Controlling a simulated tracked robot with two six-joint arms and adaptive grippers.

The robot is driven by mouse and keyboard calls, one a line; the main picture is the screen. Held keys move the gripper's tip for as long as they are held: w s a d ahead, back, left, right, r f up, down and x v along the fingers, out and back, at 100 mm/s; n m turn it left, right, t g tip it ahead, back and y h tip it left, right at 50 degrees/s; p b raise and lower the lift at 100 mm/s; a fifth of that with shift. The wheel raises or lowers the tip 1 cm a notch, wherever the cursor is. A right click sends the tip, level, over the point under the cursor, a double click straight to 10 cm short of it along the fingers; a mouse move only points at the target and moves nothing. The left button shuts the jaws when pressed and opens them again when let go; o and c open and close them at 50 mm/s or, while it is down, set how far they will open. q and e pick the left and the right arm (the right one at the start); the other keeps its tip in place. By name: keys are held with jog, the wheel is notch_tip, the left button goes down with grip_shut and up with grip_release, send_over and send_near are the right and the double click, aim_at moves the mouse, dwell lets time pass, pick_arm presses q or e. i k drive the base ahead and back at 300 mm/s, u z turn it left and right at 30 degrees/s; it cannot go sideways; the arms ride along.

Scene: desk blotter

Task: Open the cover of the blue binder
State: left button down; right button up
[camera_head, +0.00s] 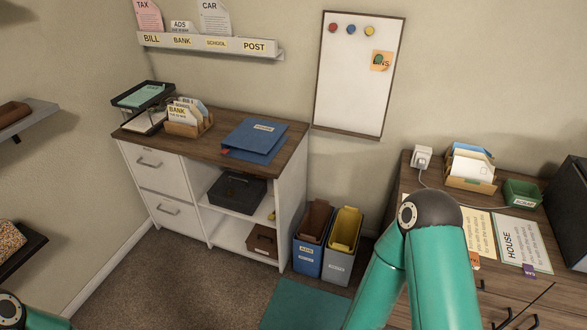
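The blue binder (256,138) lies flat on the wooden top of the white cabinet, near its right end. Its cover looks shut, with a pale label near the far edge and a small red tab at its front left corner. Neither of my grippers shows in the head view. Only a bit of my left arm shows at the lower left corner. My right arm's teal links and dark joint stand at the lower right, well apart from the binder.
On the cabinet (291,140), left of the binder, are a wooden card holder (187,127) and a black tray stack (143,96). A wall shelf (210,46) hangs above. Two bins (345,246) stand right of the cabinet. A desk (413,172) with papers is at right.

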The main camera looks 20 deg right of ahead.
aim_at(258, 135)
jog(key=z, duration=0.35)
jog(key=k, duration=0.2)
jog(key=z, duration=0.75)
jog(key=i, duration=1.05)
